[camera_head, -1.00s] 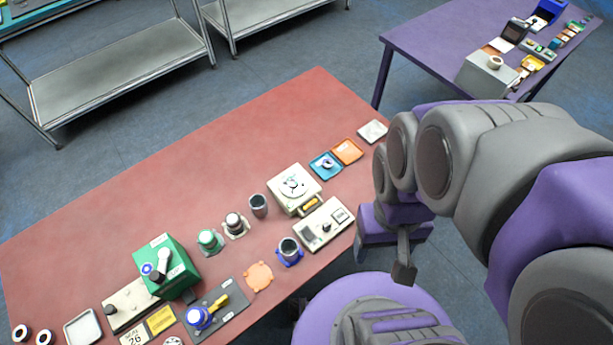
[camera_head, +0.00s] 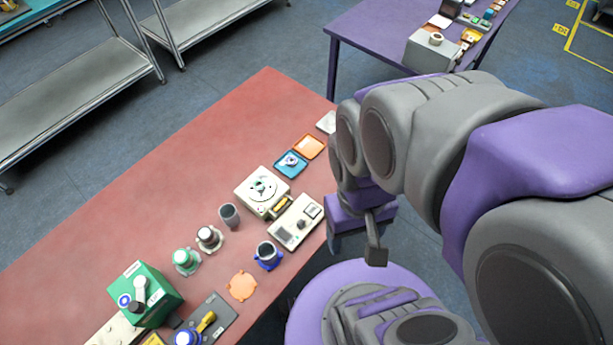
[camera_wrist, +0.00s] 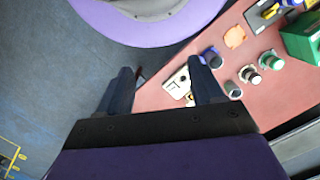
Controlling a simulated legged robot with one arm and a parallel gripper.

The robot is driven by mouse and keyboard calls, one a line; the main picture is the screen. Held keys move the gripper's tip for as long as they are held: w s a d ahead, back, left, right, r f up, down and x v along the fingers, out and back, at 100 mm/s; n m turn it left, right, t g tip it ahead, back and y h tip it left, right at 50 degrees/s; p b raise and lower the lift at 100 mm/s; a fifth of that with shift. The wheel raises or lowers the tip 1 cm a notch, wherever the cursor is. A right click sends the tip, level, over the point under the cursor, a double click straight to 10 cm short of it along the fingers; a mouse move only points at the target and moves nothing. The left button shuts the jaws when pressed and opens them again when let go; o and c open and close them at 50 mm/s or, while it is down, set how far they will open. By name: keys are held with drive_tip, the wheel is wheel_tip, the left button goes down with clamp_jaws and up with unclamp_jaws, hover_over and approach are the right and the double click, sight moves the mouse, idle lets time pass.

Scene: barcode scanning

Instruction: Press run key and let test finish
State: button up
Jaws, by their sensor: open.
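A cream instrument (camera_head: 297,222) with a small display and a dark knob lies near the right edge of the red table (camera_head: 130,215). Which part of it is the run key is too small to tell. A cream device with a round white top (camera_head: 262,188) stands against it. My gripper (camera_wrist: 157,85) is open and empty in the wrist view, with its two fingers apart over the floor and the table edge. The cream instrument (camera_wrist: 177,82) shows between the fingers, close to the right one. In the head view my gripper is beside the table's right edge, mostly hidden by my arm.
A dark cup (camera_head: 229,215), a blue-based cup (camera_head: 267,254), green and white holders and a green box (camera_head: 146,293) stand left of the instrument. Blue (camera_head: 290,164) and orange (camera_head: 311,146) trays lie behind it. The table's far left is clear.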

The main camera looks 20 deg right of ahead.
clamp_jaws()
idle(0.5)
idle(1.1)
